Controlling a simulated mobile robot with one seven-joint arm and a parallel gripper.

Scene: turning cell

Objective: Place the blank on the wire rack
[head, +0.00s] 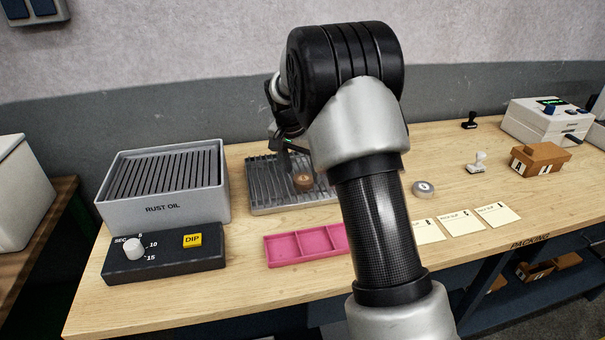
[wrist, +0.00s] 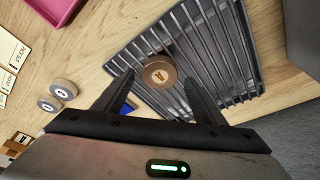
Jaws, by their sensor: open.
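The blank (head: 302,182) is a short brown cylinder with a pale marking on top, standing upright on the wire rack (head: 262,188). In the wrist view the blank (wrist: 158,75) sits on the slats of the rack (wrist: 238,62), near the rack's edge. My gripper (wrist: 159,80) is open and empty, its fingers reaching to either side of the blank as seen from the wrist. I cannot tell how far above the blank the fingertips are. In the head view my arm covers the right part of the rack and most of the gripper.
A grey rust oil tank (head: 165,208) and a dark control box with a yellow DIP button (head: 192,240) stand left. A pink divided tray (head: 300,247) lies in front of the rack.

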